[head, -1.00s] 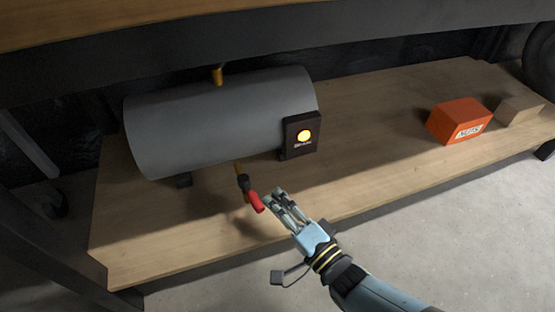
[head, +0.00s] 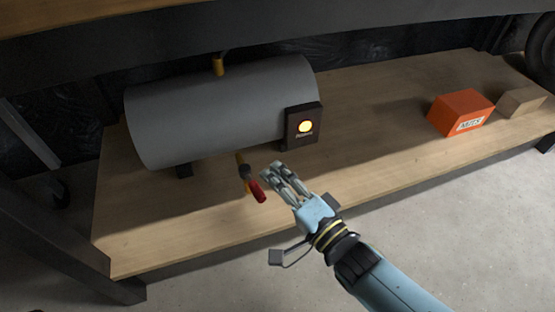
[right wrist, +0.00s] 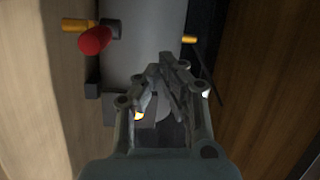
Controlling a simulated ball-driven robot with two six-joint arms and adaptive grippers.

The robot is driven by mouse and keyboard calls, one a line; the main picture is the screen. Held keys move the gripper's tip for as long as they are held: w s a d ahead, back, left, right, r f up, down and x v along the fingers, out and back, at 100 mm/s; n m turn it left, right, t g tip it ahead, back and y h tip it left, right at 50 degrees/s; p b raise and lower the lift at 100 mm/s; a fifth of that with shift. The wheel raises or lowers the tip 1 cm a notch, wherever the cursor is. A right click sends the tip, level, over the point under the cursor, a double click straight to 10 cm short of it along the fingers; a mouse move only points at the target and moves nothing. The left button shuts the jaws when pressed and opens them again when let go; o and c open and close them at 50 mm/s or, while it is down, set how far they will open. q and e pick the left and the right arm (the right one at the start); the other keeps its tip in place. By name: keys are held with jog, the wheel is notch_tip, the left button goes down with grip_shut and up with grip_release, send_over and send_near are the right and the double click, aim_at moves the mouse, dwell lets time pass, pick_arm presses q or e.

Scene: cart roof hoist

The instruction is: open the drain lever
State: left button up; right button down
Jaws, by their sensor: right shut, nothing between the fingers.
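The drain lever (head: 257,190) has a red handle and hangs at a slant below the grey tank (head: 215,115), on a thin brass drain pipe. In the right wrist view the red handle (right wrist: 95,40) shows at upper left, beside the brass pipe end (right wrist: 74,25). My right gripper (head: 271,172) is just right of the lever, with its fingers pointing up and left toward the tank. The fingers (right wrist: 165,70) are shut with nothing between them. In the wrist view the handle is clear of the fingers, to their left. My left gripper is not in view.
A black box with a glowing round light (head: 306,127) is on the tank's right end. An orange box (head: 460,110) and a brown block (head: 521,102) sit farther right on the wooden shelf (head: 370,120). A dark beam (head: 400,28) runs above. The shelf's middle is clear.

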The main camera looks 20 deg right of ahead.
jog(key=s+d+r+n+g+h, duration=0.2)
jog(key=s+d+n+g+h, duration=0.15)
jog(key=s+d, duration=0.4)
jog(key=s+d+r+n+g+h, duration=0.1)
jog(key=s+d+n+g+h, duration=0.25)
jog(key=s, duration=0.75)
pick_arm(q)
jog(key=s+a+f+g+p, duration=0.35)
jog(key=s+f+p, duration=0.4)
jog(key=p, duration=0.95)
pick_arm(e)
jog(key=s+d+f+n+g, duration=0.5)
jog(key=s+f+n, duration=0.1)
jog(key=s, duration=0.3)
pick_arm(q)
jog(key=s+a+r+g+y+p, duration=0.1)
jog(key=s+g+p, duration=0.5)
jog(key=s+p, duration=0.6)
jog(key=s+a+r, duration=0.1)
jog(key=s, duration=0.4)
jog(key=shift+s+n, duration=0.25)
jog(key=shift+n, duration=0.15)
pick_arm(e)
jog(key=s+d+g, duration=0.2)
jog(key=s+g, duration=0.3)
jog(key=s, duration=1.2)
jog(key=shift+r, duration=0.4)
